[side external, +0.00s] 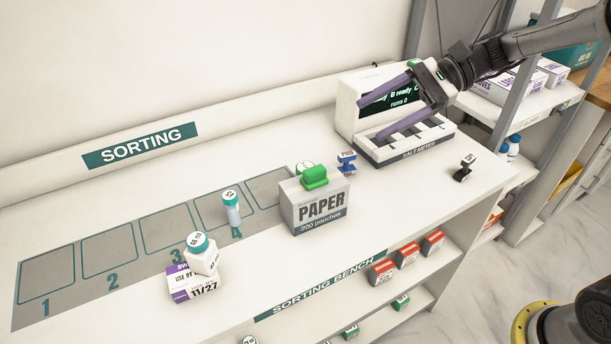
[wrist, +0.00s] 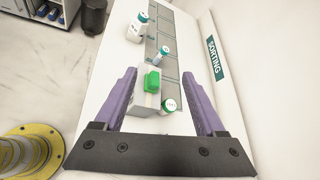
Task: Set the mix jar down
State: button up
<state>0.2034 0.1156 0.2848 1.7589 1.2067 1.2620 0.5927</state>
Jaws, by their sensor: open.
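My gripper (side external: 370,120) is open and empty, its purple fingers in front of the display machine. In the wrist view its fingers (wrist: 158,76) frame the bench below with nothing between them. Which container is the mix jar I cannot tell; the cap labels are too small. A white jar with a teal cap (side external: 203,255) rests, slightly tilted, on a purple-and-white box (side external: 190,286); it also shows in the wrist view (wrist: 138,28). A clear teal-capped tube (side external: 231,210) is at the fourth marked space. Another teal-capped container (side external: 304,168) is mostly hidden behind the paper box.
The grey PAPER box (side external: 318,208) bears a green block (side external: 315,177). A blue handled piece (side external: 346,162) stands behind it, a black one (side external: 463,168) at right. The display machine (side external: 352,105) has a slotted tray (side external: 400,143). Marked spaces 1 (side external: 46,277) and 2 (side external: 108,255) are clear.

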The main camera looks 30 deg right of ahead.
jog(key=w+d+f+m+t+y, duration=0.1)
jog(key=w+d+f+m, duration=0.3)
jog(key=f, duration=0.4)
jog(key=w+d+f+m+t, duration=0.1)
jog(key=w+d+f+m, duration=0.2)
jog(key=w+f, duration=0.35)
jog(key=x, duration=0.4)
jog(key=s+f+x, duration=0.1)
jog(key=x, duration=0.8)
jog(key=shift+s+a+f, duration=0.1)
jog(key=shift+s+f, duration=0.05)
grip_shut()
notch_tip(320, 180, up, 10)
jog(key=s+d+r, duration=0.3)
jog(key=s+d, duration=0.1)
jog(key=s, duration=0.2)
jog(key=shift+w+a+f, duration=0.5)
jog(key=shift+w+f, duration=1.15)
jog(key=shift+w, duration=0.55)
jog(key=shift+w+a+f, duration=0.5)
jog(key=shift+w+f, duration=1.15)
jog(key=shift+w, duration=0.55)
jog(key=shift+w+a+f, duration=0.5)
jog(key=shift+w+f, duration=1.1)
jog(key=shift+w, duration=0.6)
jog(key=shift+f, duration=1.4)
